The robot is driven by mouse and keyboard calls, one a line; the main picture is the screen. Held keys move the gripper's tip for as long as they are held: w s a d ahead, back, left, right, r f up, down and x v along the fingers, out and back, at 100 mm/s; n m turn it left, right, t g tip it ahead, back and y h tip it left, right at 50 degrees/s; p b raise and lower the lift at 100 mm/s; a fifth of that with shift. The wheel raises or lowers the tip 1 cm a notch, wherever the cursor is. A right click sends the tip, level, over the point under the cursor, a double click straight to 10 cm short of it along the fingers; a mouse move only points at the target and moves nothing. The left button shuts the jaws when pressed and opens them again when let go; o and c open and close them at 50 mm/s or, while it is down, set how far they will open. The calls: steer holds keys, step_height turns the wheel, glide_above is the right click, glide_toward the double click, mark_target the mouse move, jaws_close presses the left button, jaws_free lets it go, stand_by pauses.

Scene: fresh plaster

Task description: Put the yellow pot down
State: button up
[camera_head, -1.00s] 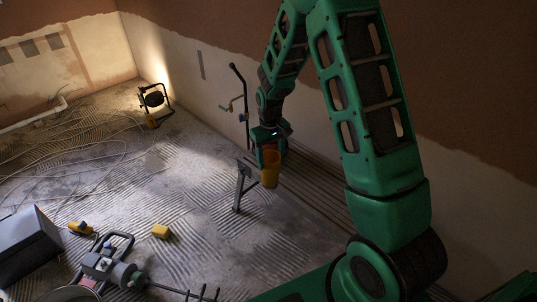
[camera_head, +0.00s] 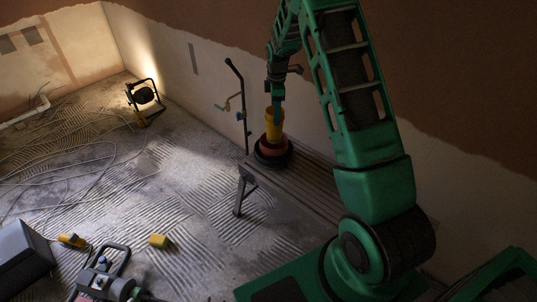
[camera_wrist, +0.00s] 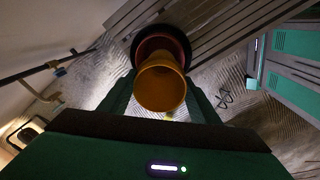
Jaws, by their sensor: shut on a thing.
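The yellow pot (camera_head: 274,124) is upright in the head view, held by my gripper (camera_head: 277,100) in front of the back wall. It also shows large in the wrist view (camera_wrist: 161,88), between the two green fingers of my gripper (camera_wrist: 162,98). In the wrist view the reddish pot (camera_wrist: 160,43) is partly hidden behind the yellow one. I cannot tell whether the two pots touch.
Slatted boards (camera_head: 310,180) run along the wall by the pots.

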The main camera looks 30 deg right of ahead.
mark_target(274, 133)
steer(key=f, duration=0.7)
steer(key=shift+w+d, duration=0.1)
steer(key=shift+w, duration=0.2)
steer(key=shift+f, duration=2.3)
steer(key=o, duration=1.4)
steer(key=shift+c, duration=0.2)
step_height(274, 133, up, 13)
steer(key=shift+s+f, duration=0.15)
steer(key=shift+s, duration=0.1)
